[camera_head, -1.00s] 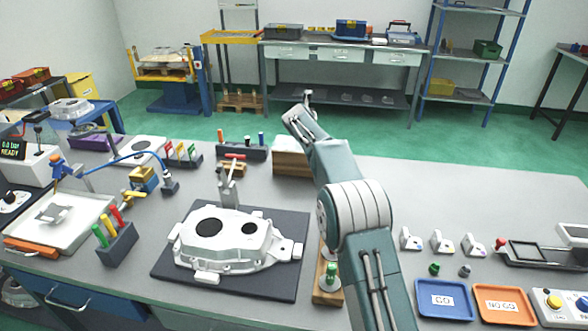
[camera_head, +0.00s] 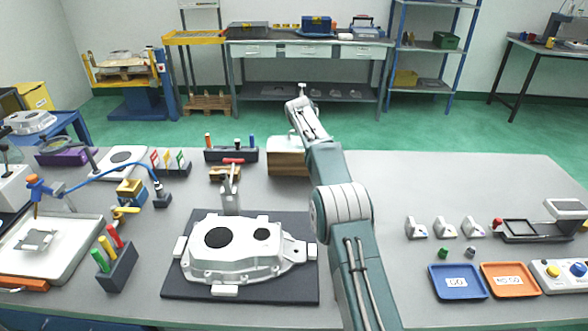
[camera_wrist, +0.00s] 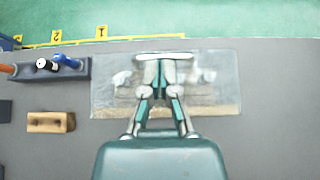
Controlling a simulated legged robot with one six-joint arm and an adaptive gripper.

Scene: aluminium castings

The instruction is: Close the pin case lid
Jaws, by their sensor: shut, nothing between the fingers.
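The wooden pin case (camera_head: 287,163) stands near the far edge of the bench, left of my arm. In the wrist view its clear lid (camera_wrist: 212,88) lies across the top, with a strip of wood (camera_wrist: 215,111) showing along the near edge. I cannot tell whether the lid sits fully flat. My gripper (camera_wrist: 162,64) is shut and empty, over the middle of the case with its tips near the far edge. A pale bar (camera_wrist: 180,57) shows at the fingertips; I cannot tell whether they touch it.
A dark rack of coloured-handled tools (camera_head: 231,155) and a small wooden block (camera_wrist: 50,122) stand left of the case. A white casting (camera_head: 232,250) lies on a dark mat nearer me.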

